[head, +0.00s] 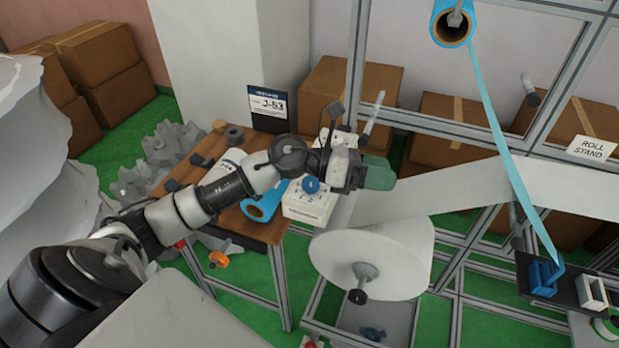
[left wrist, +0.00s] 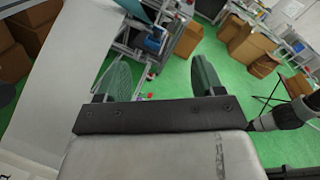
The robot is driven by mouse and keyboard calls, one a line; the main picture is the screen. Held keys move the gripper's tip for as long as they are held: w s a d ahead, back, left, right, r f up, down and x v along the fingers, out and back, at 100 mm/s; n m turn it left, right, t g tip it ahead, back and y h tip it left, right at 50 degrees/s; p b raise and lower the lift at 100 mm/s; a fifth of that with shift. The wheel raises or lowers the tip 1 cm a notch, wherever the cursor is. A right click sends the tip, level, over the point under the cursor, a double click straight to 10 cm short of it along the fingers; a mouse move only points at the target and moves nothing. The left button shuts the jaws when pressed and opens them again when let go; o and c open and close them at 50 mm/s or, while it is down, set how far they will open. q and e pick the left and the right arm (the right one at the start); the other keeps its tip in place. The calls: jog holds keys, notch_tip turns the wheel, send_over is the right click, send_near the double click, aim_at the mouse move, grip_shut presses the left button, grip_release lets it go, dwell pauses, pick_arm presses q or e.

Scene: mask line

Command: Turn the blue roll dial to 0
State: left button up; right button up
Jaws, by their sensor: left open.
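A blue round dial (head: 311,185) sits on top of a white control box (head: 312,203) at the edge of the wooden table. The marks around the dial are too small to read. My left gripper (head: 379,173), with green finger pads, is to the right of the dial and apart from it. In the left wrist view the gripper (left wrist: 161,78) has its two fingers spread with nothing between them. A blue roll (head: 452,24) hangs at the top of the metal frame, its strip (head: 508,160) running down to the right. My right gripper is not in view.
A wooden table (head: 245,228) carries another blue roll (head: 262,210) beside the box. A large white roll (head: 372,262) stands below my gripper, its white web (head: 480,188) stretching right. The metal frame (head: 352,70) rises behind the gripper. Cardboard boxes (head: 340,90) stand behind.

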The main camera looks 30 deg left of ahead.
pick_arm(q)
jog(key=w+a+f+m+g+y, duration=0.1)
jog(key=a+f+m+g+y, duration=0.3)
jog(key=a, duration=0.4)
jog(key=m+g+y, duration=0.1)
jog(key=m+y, duration=0.1)
jog(key=y, duration=0.5)
send_near(311, 185)
jog(key=p+x, duration=0.1)
jog(key=x, duration=0.1)
jog(key=p+x, duration=0.1)
jog(key=x, duration=0.2)
jog(key=w+p+x, duration=0.1)
jog(key=x, duration=0.2)
jog(key=shift+a, duration=0.35)
jog(key=shift+w+d+f+p, duration=0.1)
jog(key=shift+d+f+p, duration=0.15)
jog(key=shift+f, duration=0.35)
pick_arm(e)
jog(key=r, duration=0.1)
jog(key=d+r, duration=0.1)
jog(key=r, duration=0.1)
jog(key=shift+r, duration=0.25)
pick_arm(q)
jog(key=shift+a, duration=0.1)
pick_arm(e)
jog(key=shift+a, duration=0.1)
pick_arm(q)
jog(key=c, duration=0.9)
